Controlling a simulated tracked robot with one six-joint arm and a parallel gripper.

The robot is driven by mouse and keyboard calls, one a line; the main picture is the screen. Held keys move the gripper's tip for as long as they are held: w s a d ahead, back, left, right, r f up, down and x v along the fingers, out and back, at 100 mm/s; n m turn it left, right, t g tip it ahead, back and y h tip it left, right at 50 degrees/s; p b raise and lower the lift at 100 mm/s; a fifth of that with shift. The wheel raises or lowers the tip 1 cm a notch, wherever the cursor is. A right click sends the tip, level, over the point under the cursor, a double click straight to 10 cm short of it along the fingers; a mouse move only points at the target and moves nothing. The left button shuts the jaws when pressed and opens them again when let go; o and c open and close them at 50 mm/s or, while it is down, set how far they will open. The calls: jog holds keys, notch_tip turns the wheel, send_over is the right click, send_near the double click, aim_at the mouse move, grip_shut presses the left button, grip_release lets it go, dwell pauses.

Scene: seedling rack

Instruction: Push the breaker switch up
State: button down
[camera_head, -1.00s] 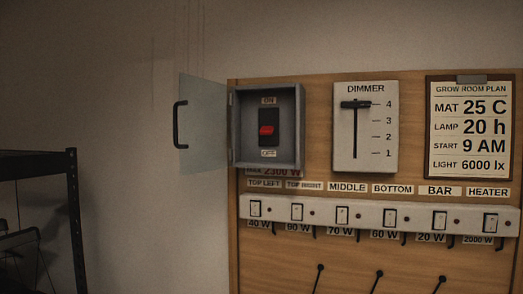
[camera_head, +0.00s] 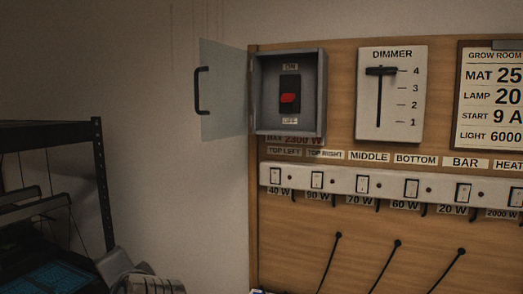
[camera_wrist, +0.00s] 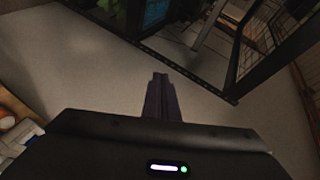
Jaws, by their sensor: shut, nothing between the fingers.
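The breaker switch (camera_head: 290,98) is a red rocker on a black plate inside a grey box (camera_head: 321,95) on the wooden panel. The red part sits in the lower half of the plate, nearer the OFF label than the ON label. The box's clear door (camera_head: 225,92), with a black handle, stands open to the left. My gripper (camera_wrist: 160,78) shows in the wrist view with its dark fingers together and nothing between them.
A dimmer (camera_head: 390,95) with its slider near 4 is right of the box. Below runs a white strip (camera_head: 388,186) of several switches. A dark metal rack (camera_head: 102,185) stands at the left.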

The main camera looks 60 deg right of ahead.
jog(key=d+r+m+t+h, duration=0.1)
jog(key=d+r+m+h, duration=0.2)
jog(key=d+r+m, duration=0.3)
jog(key=d+r+m+h, duration=0.3)
jog(key=d+m+h, duration=0.15)
jog(key=d, duration=0.35)
jog(key=m+g+h, duration=1.1)
jog(key=m+h, duration=0.3)
jog(key=m, duration=1)
send_near(285, 131)
notch_tip(285, 131, up, 4)
jog(key=shift+s+a, duration=0.35)
jog(key=shift+x, duration=5)
jog(key=shift+w+f, duration=0.15)
